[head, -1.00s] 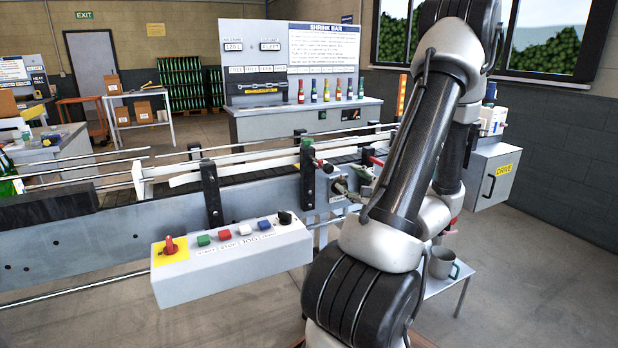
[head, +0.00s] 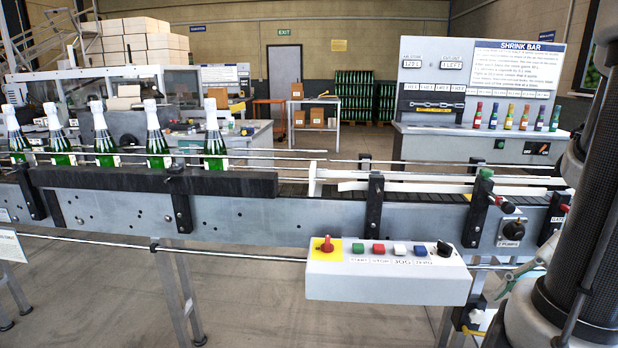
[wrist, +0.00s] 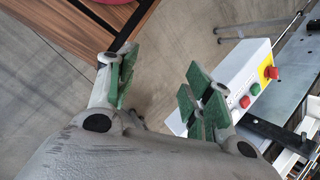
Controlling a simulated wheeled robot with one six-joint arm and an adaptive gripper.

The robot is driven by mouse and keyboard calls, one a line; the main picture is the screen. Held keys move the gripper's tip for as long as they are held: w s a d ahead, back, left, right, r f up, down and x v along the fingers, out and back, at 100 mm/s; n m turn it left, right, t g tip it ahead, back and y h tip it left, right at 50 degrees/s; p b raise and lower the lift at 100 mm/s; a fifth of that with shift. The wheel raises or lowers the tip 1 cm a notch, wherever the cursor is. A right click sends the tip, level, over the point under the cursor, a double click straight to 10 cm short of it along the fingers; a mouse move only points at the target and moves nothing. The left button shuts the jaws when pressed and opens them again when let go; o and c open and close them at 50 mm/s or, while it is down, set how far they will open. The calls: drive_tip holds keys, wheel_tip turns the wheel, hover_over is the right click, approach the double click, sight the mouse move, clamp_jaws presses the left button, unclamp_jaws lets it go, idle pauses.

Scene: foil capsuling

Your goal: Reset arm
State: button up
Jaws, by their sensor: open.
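My gripper (wrist: 160,95) shows in the wrist view with its two green-padded fingers spread wide apart. It is open, with nothing between the pads but a view of the floor. The control box (head: 390,281) with a red knob and coloured buttons shows in front of the conveyor. It also appears in the wrist view (wrist: 232,72), behind the right-hand finger.
The conveyor (head: 290,222) runs across the head view, with several foil-topped green bottles (head: 156,143) on its left part. The shrink bar stand (head: 470,100) is behind at right. A wooden slatted surface (wrist: 85,35) lies at the wrist view's upper left.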

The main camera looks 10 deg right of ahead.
wheel_tip(320, 180, up, 8)
drive_tip(key=w+n+h, duration=0.3)
drive_tip(key=n+h, duration=0.3)
drive_tip(key=n, duration=0.2)
drive_tip(key=w+a+r+n+t, duration=0.2)
drive_tip(key=a+r+n, duration=0.3)
drive_tip(key=a, duration=0.1)
drive_tip(key=shift+w+a+r+t, duration=0.2)
drive_tip(key=shift+r+t, duration=0.05)
drive_tip(key=shift+t, duration=0.15)
drive_tip(key=shift+c, duration=0.4)
